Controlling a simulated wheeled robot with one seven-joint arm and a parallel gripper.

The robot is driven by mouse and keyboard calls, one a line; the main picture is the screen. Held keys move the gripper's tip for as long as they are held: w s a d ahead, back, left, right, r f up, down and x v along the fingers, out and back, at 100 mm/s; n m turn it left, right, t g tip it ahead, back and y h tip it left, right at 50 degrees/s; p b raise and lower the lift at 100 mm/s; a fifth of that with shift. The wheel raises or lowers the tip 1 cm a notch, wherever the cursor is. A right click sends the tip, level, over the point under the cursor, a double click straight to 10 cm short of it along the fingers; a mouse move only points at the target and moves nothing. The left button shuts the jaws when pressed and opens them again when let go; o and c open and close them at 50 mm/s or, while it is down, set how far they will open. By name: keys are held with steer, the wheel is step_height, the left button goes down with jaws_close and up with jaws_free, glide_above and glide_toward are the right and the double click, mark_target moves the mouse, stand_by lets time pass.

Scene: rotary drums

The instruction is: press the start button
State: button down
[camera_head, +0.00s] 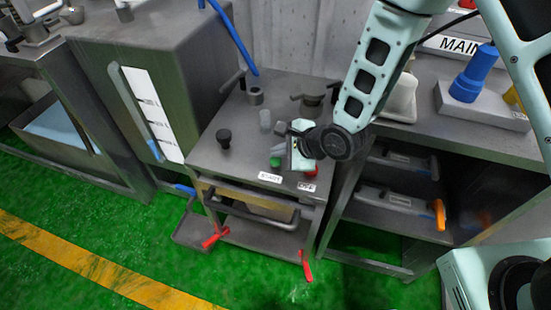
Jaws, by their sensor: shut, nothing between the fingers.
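A green button (275,162) stands on the grey metal cabinet top (207,150), behind a white label (269,178) that appears to read START. A red button (312,172) is to its right, partly covered by my gripper, behind a label (306,187) that appears to read OFF. My gripper (291,158) is over the cabinet top, just right of the green button. It is shut and empty. Its fingertips are small and partly hidden by the wrist, so I cannot tell whether they touch anything.
A black knob (223,138) and several metal fittings stand on the cabinet top. A handle bar (255,214) and red levers (215,237) are on the front below. A tall cabinet (150,70) is at left, and an open-shelf bench (460,140) at right.

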mark_target(279, 161)
steer(key=shift+f, duration=0.4)
steer(key=shift+f+b, duration=0.5)
steer(key=shift+f, duration=0.05)
stand_by(0.6)
steer(key=shift+r, duration=0.1)
steer(key=shift+r+p, duration=0.9)
step_height(279, 161, up, 5)
steer(key=p, duration=0.4)
stand_by(1.0)
